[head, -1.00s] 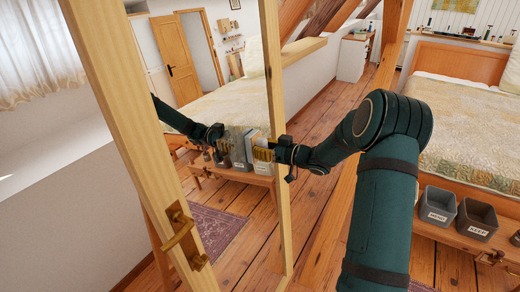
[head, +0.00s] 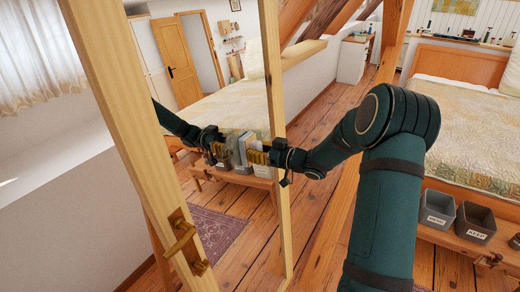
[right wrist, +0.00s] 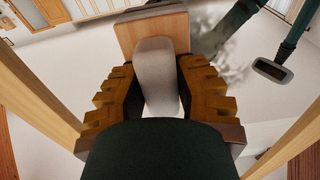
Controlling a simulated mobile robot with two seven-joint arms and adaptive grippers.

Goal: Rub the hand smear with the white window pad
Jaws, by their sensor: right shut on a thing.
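My right gripper (head: 258,157) is shut on the white window pad, in front of a framed reflective pane. In the right wrist view the fingers (right wrist: 160,95) grip the pad's pale grey handle (right wrist: 158,70); its wooden backing (right wrist: 128,38) lies beyond them. In the head view the pad (head: 252,142) shows small between the fingers and their mirrored image. I cannot tell whether it touches the pane. The hand smear (right wrist: 228,62) is a cloudy grey patch right of the pad. The arm at the left in the head view is a reflection; my left gripper is not in view.
The pane's wooden frame has a near upright with a brass handle (head: 181,238) and a far upright (head: 275,80) close to my right gripper. Grey labelled bins (head: 476,222) stand on a bench at right, before a bed (head: 470,140). Plank floor (head: 320,125) lies beyond.

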